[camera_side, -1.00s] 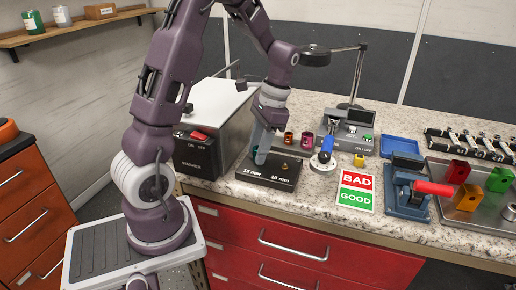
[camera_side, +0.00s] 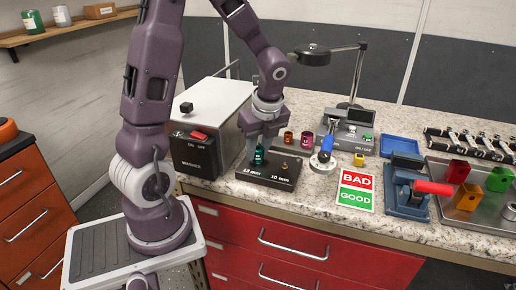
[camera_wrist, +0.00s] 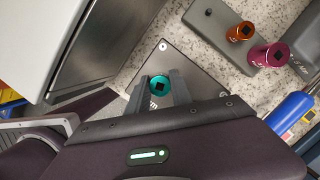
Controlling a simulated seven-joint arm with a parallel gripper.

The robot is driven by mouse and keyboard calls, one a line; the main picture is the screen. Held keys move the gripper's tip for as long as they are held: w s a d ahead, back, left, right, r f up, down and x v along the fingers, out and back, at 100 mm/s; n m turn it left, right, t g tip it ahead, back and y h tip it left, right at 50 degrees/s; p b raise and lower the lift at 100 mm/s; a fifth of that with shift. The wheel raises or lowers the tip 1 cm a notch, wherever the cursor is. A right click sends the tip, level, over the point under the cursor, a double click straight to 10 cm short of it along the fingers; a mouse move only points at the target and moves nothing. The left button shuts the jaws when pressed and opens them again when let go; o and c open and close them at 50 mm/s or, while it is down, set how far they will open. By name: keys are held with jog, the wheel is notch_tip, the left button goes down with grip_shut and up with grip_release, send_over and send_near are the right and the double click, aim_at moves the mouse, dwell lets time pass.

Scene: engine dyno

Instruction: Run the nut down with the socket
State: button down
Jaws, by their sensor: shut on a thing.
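My gripper (camera_side: 260,143) is shut on a teal socket (camera_side: 259,157), which stands upright over the 13 mm side of the dark block (camera_side: 276,180). In the wrist view the teal socket (camera_wrist: 160,86) sits between the two fingers, its square drive hole facing the camera. Any nut under the socket is hidden. I cannot tell how far down the socket sits. A small brass-coloured nut (camera_side: 284,166) shows on the block's 10 mm side, to the right of the socket.
The washer box (camera_side: 205,143) stands close on the left. An orange socket (camera_wrist: 241,32) and a magenta socket (camera_wrist: 269,56) stand on a grey rack behind. A lamp (camera_side: 312,57) overhangs behind.

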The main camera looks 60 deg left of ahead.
jog(key=c, duration=1.4)
grip_release()
jog(key=n+g, duration=0.1)
jog(key=n, duration=0.6)
jog(key=shift+g+h, duration=0.4)
jog(key=n+g+h, duration=0.1)
jog(key=n, duration=0.5)
jog(key=n+h, duration=0.1)
jog(key=n, duration=0.2)
jog(key=shift+c, duration=0.4)
